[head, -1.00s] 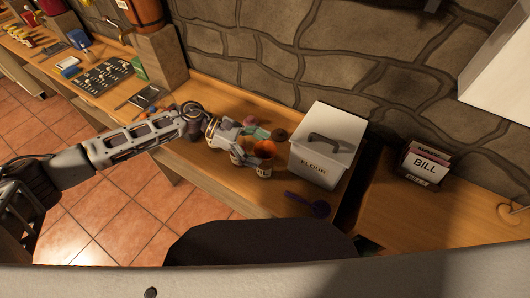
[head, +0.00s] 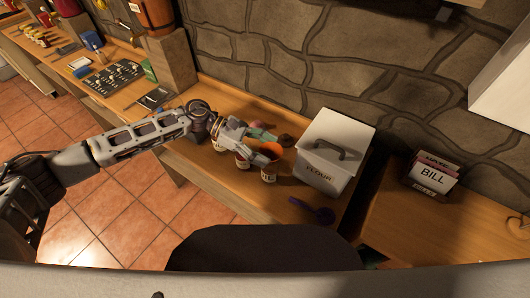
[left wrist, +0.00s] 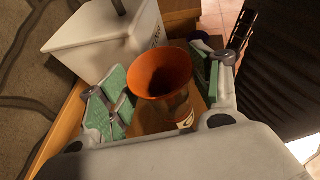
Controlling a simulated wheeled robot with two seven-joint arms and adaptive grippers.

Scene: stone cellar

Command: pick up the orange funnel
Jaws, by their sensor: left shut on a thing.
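The orange funnel (head: 271,148) is at the middle of the wooden counter, just left of the flour box. It stands wide mouth up, at the top of a small labelled pot (head: 268,175); I cannot tell whether its spout is inside. My left gripper (head: 262,150) is shut on the funnel, reaching in from the left. In the left wrist view the funnel (left wrist: 160,75) sits between my green-padded fingers, its lower part partly hidden by the pot and gripper. My right gripper is not in view.
The white flour box (head: 328,170) stands close to the right. Other pots (head: 242,159) stand left of the funnel. A purple scoop (head: 320,212) lies at the front. A bill holder (head: 430,176) stands on the right-hand counter. The stone wall is behind.

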